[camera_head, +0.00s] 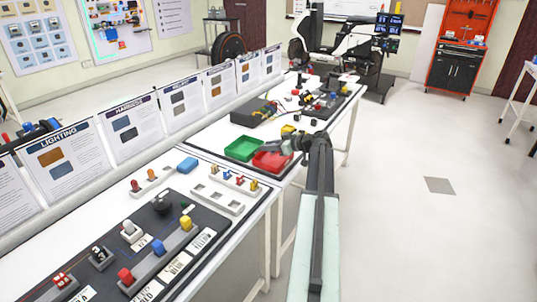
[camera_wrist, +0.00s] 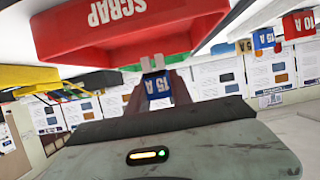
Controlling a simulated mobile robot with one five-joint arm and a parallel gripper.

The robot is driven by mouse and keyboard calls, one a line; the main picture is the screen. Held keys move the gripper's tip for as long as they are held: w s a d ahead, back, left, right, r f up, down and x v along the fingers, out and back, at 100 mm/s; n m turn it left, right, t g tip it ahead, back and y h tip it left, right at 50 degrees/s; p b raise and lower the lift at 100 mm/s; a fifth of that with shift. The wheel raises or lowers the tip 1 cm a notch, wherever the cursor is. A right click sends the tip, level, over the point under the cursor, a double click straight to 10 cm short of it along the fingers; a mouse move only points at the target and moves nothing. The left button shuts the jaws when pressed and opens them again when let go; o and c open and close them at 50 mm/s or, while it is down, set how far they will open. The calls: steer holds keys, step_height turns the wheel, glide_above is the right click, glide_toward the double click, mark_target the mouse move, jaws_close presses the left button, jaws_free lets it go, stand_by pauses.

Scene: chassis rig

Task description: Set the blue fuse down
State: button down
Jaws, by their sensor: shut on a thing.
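My gripper (camera_wrist: 158,92) is shut on a blue fuse (camera_wrist: 157,84) marked 15 A, with its two pale prongs showing in the wrist view. In the head view my gripper (camera_head: 289,146) is just behind and above the red tray (camera_head: 262,166), and the held fuse cannot be made out there. In the wrist view, which looks tilted over, the red tray (camera_wrist: 200,20) marked SCRAP fills the top, close to the fuse's prongs. I cannot tell whether they touch.
A green tray (camera_head: 243,149) stands left of the red one. A pale fuse rack (camera_head: 229,202) holds small coloured fuses, including another blue one (camera_wrist: 263,38). A yellow block (camera_head: 288,130) and a dark grey box (camera_head: 254,112) lie behind the trays. Upright cards line the bench's back.

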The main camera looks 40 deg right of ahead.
mark_target(269, 159)
steer(key=shift+w+d+f, duration=0.1)
steer(key=shift+w+d, duration=0.3)
steer(key=shift+d, duration=0.2)
step_height(269, 159, down, 4)
steer(key=b, duration=0.4)
steer(key=shift+s+a, duration=0.1)
steer(key=shift+a, duration=0.05)
steer(key=c, duration=1.1)
jaws_free()
steer(key=shift+c, duration=0.2)
steer(key=shift+r, duration=0.25)
steer(key=shift+s+r+p, duration=0.2)
steer(key=shift+r+p, duration=0.05)
steer(key=shift+p, duration=0.2)
steer(key=p+v, duration=0.4)
steer(key=v, duration=0.6)
steer(key=shift+s+r, duration=0.1)
steer(key=shift+s, duration=0.25)
steer(key=shift+s+d, duration=0.2)
steer(key=shift+s, duration=0.2)
